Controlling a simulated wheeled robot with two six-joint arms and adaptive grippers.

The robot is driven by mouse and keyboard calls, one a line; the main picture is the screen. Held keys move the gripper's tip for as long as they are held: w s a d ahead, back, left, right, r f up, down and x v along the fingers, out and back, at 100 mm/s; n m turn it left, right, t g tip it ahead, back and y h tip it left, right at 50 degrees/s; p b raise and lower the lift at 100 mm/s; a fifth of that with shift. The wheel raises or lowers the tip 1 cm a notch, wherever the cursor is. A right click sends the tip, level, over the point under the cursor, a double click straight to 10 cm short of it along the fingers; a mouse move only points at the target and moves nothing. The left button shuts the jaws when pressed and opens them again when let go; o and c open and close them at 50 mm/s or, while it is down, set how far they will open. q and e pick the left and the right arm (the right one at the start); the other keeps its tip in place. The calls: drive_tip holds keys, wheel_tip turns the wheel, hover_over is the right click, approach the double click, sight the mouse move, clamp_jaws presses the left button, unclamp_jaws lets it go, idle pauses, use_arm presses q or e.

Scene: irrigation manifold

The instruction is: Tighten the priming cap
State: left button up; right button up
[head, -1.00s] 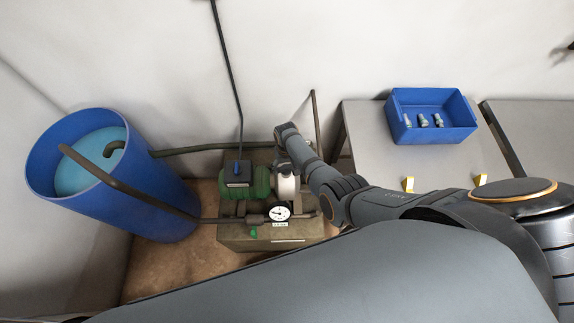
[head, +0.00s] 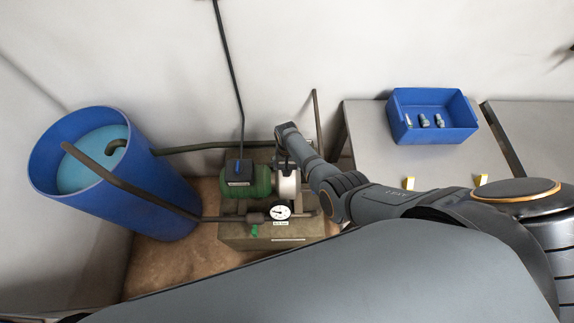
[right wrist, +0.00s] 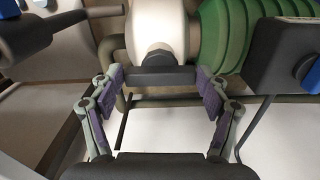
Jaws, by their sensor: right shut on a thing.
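The priming cap (right wrist: 160,74) shows in the right wrist view as a dark crossbar with a round boss, set against the cream pump housing (right wrist: 158,22). My right gripper (right wrist: 161,80) has its two fingers closed on the bar's ends. In the head view my right arm reaches in from the right, and its wrist hangs over the cream pump housing (head: 289,186) beside the green motor (head: 262,180). The cap and the fingertips cannot be made out there. My left gripper is in neither view.
A blue water barrel (head: 165,200) stands at the left, with pipes running to the pump. A pressure gauge (head: 280,212) sits in front of the pump. A blue bin (head: 432,134) with several small fittings stands on a grey table (head: 365,140) at the right.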

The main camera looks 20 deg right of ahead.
drive_tip(key=o, duration=1.1)
wheel_tip(320, 180, up, 12)
drive_tip(key=shift+r, duration=0.1)
idle(0.4)
